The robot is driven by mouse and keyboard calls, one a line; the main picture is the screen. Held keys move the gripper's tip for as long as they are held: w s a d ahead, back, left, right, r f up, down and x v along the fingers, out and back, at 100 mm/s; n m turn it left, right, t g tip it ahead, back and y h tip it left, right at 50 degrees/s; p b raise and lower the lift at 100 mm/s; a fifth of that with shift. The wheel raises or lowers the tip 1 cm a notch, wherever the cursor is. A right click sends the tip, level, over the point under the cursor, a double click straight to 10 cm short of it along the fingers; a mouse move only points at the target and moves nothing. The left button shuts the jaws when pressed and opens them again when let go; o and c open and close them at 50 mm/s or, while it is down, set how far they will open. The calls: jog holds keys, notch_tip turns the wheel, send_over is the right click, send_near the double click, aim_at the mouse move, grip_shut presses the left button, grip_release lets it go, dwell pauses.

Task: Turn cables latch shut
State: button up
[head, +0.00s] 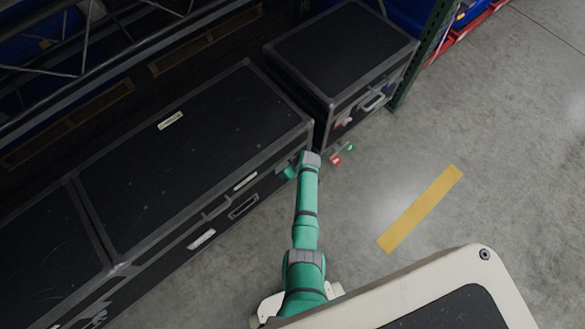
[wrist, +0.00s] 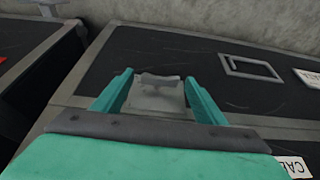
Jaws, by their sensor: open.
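The cables case appears to be the long black case with grey edges (head: 190,160). A white label with letters starting "CA" (wrist: 291,168) is cut off at the lower right of the wrist view. A grey metal latch (wrist: 157,96) shows in the wrist view on the case front, between my fingers. I cannot tell whether it is turned or touched. My gripper (wrist: 158,78) is open, one teal finger on each side of the latch. In the head view my gripper (head: 291,172) is at the case's front right corner, and the latch is hidden.
A second black case (head: 345,55) stands to the right, across a narrow gap. Small red and green parts (head: 342,154) show near its front. A recessed handle (wrist: 250,67) is beside the latch. A green rack post (head: 424,50) stands at the back. The floor with a yellow stripe (head: 420,208) is clear.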

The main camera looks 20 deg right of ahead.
jog(key=v, duration=1)
jog(key=shift+r, duration=0.2)
jog(key=s+a+r+m+t+h, duration=0.1)
jog(key=s+a+t, duration=0.1)
jog(key=s+a, duration=0.5)
jog(key=s+a+r+m+t+h, duration=0.25)
jog(key=s+a, duration=0.25)
jog(key=s, duration=0.5)
jog(key=s+a+r+t, duration=0.2)
jog(key=s+r, duration=0.3)
jog(key=r, duration=0.4)
jog(key=s+a+r+t+y, duration=0.1)
jog(key=s+r, duration=0.4)
jog(key=r, duration=0.5)
jog(key=s+a+r+t, duration=0.3)
jog(key=s+r, duration=0.2)
jog(key=r, duration=0.5)
jog(key=shift+a+t+y, duration=0.15)
jog(key=shift+t+y, duration=0.2)
jog(key=shift+m, duration=0.25)
